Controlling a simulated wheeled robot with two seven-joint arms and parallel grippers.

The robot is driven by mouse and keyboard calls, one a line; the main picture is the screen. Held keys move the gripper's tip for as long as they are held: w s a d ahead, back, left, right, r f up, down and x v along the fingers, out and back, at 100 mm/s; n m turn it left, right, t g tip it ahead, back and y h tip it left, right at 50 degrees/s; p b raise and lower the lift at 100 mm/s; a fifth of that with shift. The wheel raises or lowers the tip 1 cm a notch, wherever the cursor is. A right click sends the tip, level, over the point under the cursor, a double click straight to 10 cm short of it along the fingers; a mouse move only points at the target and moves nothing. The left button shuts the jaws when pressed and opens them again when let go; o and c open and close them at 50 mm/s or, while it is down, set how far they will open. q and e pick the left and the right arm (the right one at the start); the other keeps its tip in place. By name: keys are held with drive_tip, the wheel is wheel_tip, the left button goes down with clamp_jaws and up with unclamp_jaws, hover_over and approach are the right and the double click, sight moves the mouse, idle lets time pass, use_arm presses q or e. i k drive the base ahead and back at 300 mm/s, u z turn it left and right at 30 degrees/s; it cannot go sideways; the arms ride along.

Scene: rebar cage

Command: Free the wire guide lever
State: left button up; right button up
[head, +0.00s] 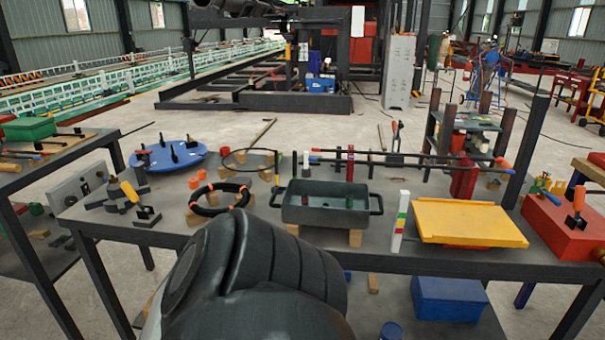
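Several upright levers show in the head view, and I cannot tell which one is the wire guide lever. One lever with a yellow-orange handle (130,192) leans on a small dark base at the table's left. One lever with an orange handle (575,208) stands on the red box (562,232) at the far right. A smaller lever with a red grip (395,130) stands at the table's back. A dark rounded link of my own arm fills the lower middle and hides part of the table's front. Neither gripper shows.
On the grey table (378,233) are a blue disc (160,156), a black ring (207,207), a dark green tray (310,214) and a yellow panel (468,222). A long rod (440,158) runs along the back. A blue box (450,300) is below.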

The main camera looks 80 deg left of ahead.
sight(127, 188)
drive_tip(key=u, duration=3.6)
drive_tip(key=k, duration=0.6)
drive_tip(key=u, duration=0.4)
drive_tip(key=i, duration=1.15)
drive_tip(key=z, duration=0.7)
drive_tip(key=i, duration=0.3)
drive_tip(key=z, duration=0.25)
